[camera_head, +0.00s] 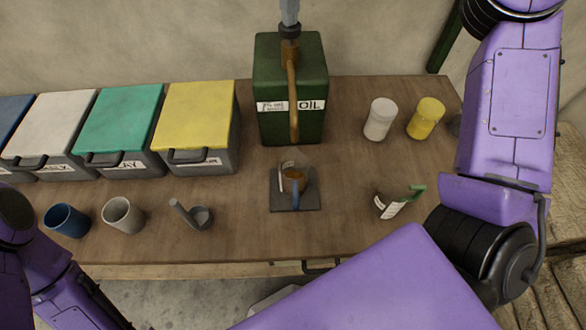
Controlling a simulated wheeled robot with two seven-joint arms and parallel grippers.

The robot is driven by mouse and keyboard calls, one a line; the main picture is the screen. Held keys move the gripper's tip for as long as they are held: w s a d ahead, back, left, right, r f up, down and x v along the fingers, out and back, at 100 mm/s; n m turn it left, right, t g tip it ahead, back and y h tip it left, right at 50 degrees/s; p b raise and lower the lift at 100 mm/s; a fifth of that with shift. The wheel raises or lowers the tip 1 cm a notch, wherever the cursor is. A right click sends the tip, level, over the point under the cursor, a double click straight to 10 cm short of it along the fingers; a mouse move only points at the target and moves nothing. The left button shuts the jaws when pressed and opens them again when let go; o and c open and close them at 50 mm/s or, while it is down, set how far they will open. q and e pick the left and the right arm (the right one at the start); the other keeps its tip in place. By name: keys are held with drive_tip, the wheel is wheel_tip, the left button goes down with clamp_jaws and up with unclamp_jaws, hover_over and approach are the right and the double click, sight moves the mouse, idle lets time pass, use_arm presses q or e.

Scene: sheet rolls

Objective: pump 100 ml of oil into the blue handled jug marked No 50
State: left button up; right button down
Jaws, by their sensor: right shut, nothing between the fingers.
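The green oil can (275,68) stands at the back of the table, with a label reading OIL. A copper spout (292,95) curves down its front from a black pump top (290,31). The jug with the blue handle (296,197) stands under the spout on a dark square plate (277,203). Brown shows in the jug; its marking is not readable. My right gripper (289,20) is shut and empty, pointing down at the pump top, apparently touching it; most of it is cut off by the top edge. My left gripper is out of view.
Lidded bins (200,115) line the left. Blue (67,221) and grey (122,216) cups and a grey handled vessel (198,217) stand at front left.

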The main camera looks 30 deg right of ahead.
drive_tip(key=shift+r+p, duration=1.95)
drive_tip(key=shift+r, duration=0.3)
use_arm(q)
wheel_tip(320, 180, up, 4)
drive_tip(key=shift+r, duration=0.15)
use_arm(e)
drive_tip(key=shift+f, duration=0.15)
drive_tip(key=shift+f+b, duration=1.95)
drive_tip(key=shift+f, duration=0.6)
use_arm(q)
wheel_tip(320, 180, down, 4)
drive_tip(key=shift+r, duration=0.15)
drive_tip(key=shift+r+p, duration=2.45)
drive_tip(key=shift+p, duration=0.05)
use_arm(e)
drive_tip(key=shift+r, duration=2.6)
